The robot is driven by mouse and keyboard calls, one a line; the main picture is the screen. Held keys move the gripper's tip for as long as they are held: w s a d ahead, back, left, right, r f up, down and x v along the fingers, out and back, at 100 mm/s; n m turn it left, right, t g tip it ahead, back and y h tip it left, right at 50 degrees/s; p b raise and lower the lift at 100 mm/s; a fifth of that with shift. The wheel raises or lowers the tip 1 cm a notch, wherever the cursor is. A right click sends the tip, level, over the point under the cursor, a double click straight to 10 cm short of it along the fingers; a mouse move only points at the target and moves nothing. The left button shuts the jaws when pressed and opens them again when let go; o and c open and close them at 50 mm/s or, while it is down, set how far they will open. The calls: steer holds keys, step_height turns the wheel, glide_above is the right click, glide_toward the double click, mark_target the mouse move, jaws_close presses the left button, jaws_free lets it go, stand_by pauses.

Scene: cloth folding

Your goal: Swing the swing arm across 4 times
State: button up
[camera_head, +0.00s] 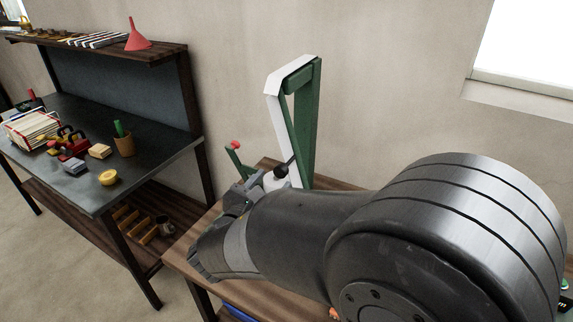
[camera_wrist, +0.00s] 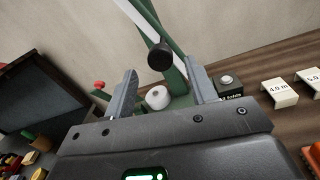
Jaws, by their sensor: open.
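A tall green stand (camera_head: 305,120) with a white face rises from the wooden table, behind my arm. A dark round knob (camera_head: 281,171) on a thin rod sits at its lower part; I take this for the swing arm, though I cannot be sure. In the wrist view the dark knob (camera_wrist: 160,58) hangs on a pale rod, in line with the gap of my gripper (camera_wrist: 162,78). My gripper is open, its two fingers apart with nothing held. A white rounded piece (camera_wrist: 158,97) sits beyond, between the fingers. In the head view my arm hides most of the gripper.
A red-tipped green lever (camera_head: 235,146) stands left of the stand. In the wrist view, a black box with a button (camera_wrist: 228,86) and white number signs (camera_wrist: 280,92) stand to the right. A dark workbench (camera_head: 60,150) with tools is at left, with a red funnel (camera_head: 136,38) on its shelf.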

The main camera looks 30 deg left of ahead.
mark_target(285, 164)
steer(key=w, duration=0.8)
steer(key=shift+a, duration=0.15)
jaws_close()
stand_by(0.3)
